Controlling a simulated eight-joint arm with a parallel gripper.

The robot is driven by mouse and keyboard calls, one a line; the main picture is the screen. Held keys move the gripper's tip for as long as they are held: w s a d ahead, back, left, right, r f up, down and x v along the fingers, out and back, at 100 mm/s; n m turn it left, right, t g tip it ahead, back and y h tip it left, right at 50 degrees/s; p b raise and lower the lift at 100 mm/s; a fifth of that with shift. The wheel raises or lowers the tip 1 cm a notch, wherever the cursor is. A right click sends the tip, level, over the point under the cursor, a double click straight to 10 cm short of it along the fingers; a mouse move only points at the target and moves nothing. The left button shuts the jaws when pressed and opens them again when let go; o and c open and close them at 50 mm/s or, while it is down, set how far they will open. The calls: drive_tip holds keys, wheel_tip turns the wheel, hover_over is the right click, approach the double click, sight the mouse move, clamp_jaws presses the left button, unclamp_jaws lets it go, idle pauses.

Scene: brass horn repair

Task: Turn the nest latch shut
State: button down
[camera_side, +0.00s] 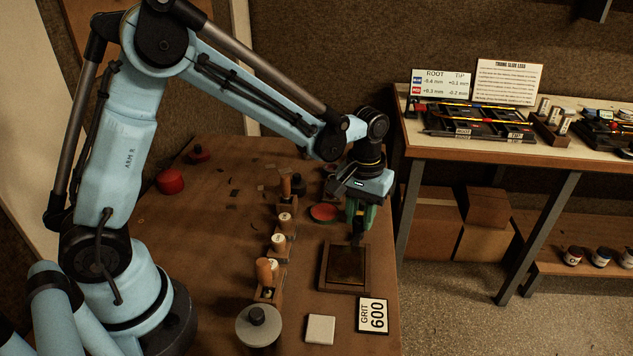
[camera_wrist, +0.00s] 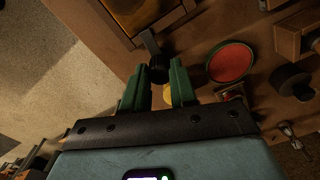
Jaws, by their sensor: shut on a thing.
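The nest (camera_side: 323,270) is a square brown wooden frame with a dark inset, on the right part of the bench. Part of its frame also shows at the top of the wrist view (camera_wrist: 112,25). The nest latch (camera_wrist: 152,44) is a small black lever at the frame's edge, with its thicker end between my green fingers. In the side view it is a small dark shape at the nest's far edge, too small to read its angle. My gripper (camera_side: 357,232) points down there and is shut on the latch; it also shows in the wrist view (camera_wrist: 158,76).
A red disc (camera_side: 324,212) lies close to the gripper, left in the side view. A row of wooden blocks with handled tools (camera_side: 267,270) stands left of the nest. A "GRIT 600" card (camera_side: 373,316) and pale block (camera_side: 320,329) lie in front.

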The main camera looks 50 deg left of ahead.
sight(360, 218)
drive_tip(key=shift+n, duration=0.6)
drive_tip(key=c, duration=0.9)
unclamp_jaws()
wheel_tip(360, 218, up, 12)
